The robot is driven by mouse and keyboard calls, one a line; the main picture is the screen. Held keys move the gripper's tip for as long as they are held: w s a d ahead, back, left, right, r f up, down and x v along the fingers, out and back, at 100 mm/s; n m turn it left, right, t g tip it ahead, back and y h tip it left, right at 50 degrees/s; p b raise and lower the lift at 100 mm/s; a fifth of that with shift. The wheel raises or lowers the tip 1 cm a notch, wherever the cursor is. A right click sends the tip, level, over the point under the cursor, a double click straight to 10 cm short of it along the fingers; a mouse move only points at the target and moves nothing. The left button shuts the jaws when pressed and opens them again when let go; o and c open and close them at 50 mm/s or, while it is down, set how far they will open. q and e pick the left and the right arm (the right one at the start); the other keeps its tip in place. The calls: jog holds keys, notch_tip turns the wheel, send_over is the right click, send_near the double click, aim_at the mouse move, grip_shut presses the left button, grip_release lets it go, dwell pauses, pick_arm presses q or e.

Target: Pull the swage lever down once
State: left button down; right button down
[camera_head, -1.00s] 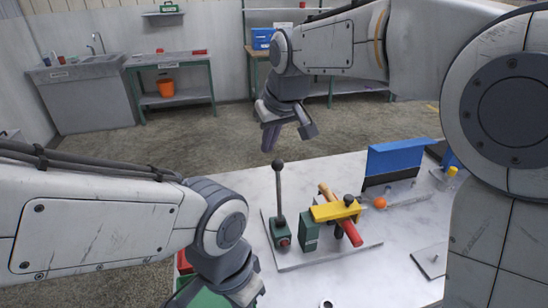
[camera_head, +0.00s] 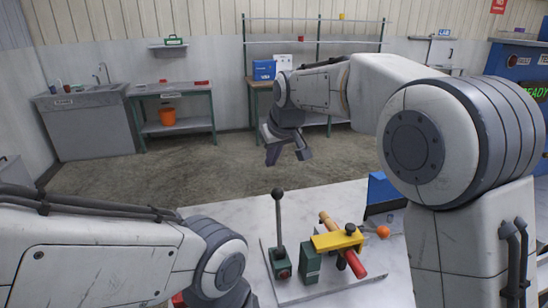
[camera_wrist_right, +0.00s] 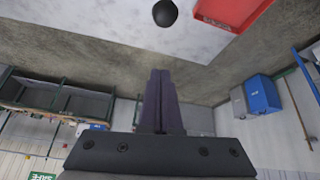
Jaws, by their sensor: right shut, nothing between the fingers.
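An orange ball (camera_head: 383,232) and a blue panel (camera_head: 382,190) are to the right. A red tray (camera_wrist_right: 228,10) shows in the wrist view. Open floor lies beyond the table.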

notch_tip(320, 180, down, 6)
jog(key=p, duration=0.1)
jog(key=shift+s+d+f, duration=0.2)
jog(key=shift+s+d, duration=0.05)
dwell(0.5)
